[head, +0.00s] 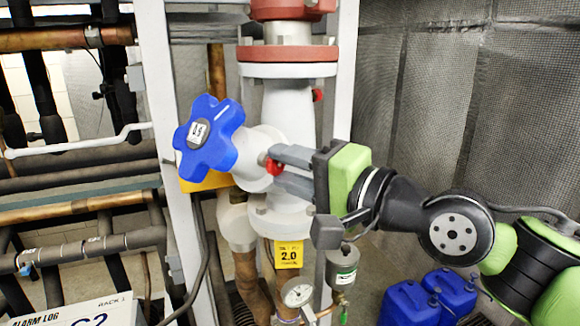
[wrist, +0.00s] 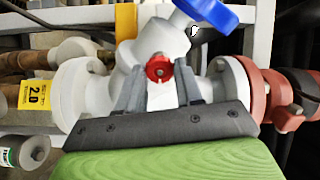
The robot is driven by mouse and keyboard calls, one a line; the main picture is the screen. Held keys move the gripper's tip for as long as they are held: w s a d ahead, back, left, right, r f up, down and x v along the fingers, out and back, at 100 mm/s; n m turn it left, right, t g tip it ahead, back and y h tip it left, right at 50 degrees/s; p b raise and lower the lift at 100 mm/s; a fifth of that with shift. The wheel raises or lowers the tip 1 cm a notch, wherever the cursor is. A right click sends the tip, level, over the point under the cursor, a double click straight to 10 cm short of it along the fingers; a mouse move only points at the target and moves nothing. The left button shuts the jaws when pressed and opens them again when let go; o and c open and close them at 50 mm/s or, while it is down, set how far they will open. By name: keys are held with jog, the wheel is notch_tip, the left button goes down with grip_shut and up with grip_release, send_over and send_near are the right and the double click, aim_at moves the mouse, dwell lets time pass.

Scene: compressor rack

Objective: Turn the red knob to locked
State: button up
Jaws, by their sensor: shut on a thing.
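The small red knob (head: 275,166) sits on the side of the white valve body (head: 262,145), just right of the blue handwheel. In the wrist view the red knob (wrist: 159,68) shows between the tips of my two grey fingers. My gripper (head: 277,168) reaches in from the right and is shut on the red knob. My gripper also shows in the wrist view (wrist: 160,82), with one finger on each side of the knob. I cannot read any lock marking near the knob.
A blue star-shaped handwheel (head: 222,135) stands close left of my fingers. A yellow 2.0 tag (head: 289,254), a pressure gauge (head: 298,292) and a small grey canister (head: 342,266) are below. Blue jugs (head: 410,303) stand on the floor. A white rack post (head: 165,130) rises at left.

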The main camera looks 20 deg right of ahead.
jog(key=o, duration=1)
jog(key=shift+o, duration=0.2)
jog(key=b+v, duration=0.2)
jog(key=v, duration=1.3)
jog(key=shift+s+d, duration=0.3)
jog(key=shift+s, duration=0.05)
jog(key=shift+f, duration=0.1)
